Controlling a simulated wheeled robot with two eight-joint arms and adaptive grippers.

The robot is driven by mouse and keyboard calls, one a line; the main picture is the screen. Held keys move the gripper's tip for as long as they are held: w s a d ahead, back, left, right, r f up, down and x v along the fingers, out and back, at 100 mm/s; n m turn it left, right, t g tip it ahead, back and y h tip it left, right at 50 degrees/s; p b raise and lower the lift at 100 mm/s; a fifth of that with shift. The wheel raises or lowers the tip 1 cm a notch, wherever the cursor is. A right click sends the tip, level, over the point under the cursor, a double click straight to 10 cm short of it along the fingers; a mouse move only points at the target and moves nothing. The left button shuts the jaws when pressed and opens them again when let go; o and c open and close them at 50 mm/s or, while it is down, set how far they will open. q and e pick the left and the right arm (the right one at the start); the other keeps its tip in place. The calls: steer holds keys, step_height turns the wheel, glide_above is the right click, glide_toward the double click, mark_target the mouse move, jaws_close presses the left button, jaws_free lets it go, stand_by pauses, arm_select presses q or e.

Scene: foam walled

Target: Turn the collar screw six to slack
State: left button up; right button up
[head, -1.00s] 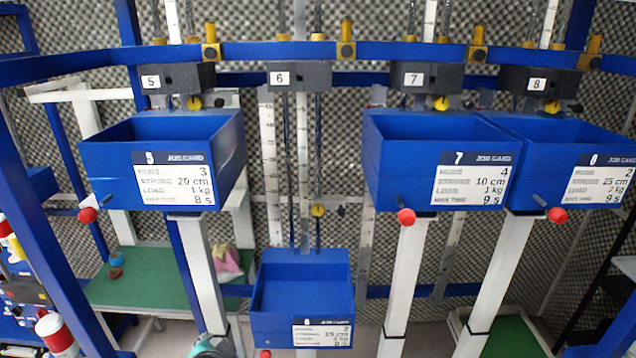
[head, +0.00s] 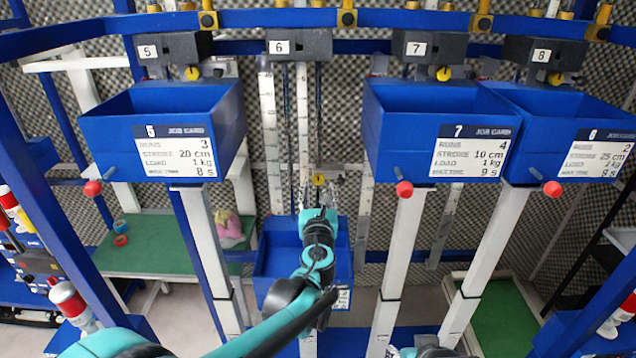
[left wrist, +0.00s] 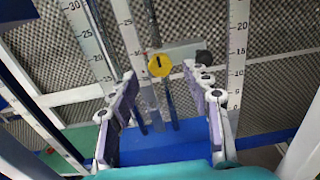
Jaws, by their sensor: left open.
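The collar screw six is a yellow knob (head: 318,179) on the slide of station 6, low between the rods, above the lowered blue bin six (head: 276,258). In the left wrist view the yellow knob (left wrist: 159,65) faces me with a short dark, nearly upright mark; a black knob (left wrist: 204,57) sits to its right on the grey crosspiece. My left gripper (head: 318,192) reaches up over bin six, just below the screw. In the left wrist view its two fingers (left wrist: 159,72) are wide apart and empty, with the yellow knob between and beyond their tips. My right gripper cannot be made out.
Blue bins five (head: 110,136), seven (head: 400,136) and eight (head: 545,150) hang higher at both sides, with red-tipped levers. White scales (head: 271,140) and thin rods run beside screw six. A green bench (head: 150,250) is at the left.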

mark_target(318, 180)
arm_select(q)
steer(key=w, duration=0.3)
steer(key=shift+w, duration=0.5)
jaws_close()
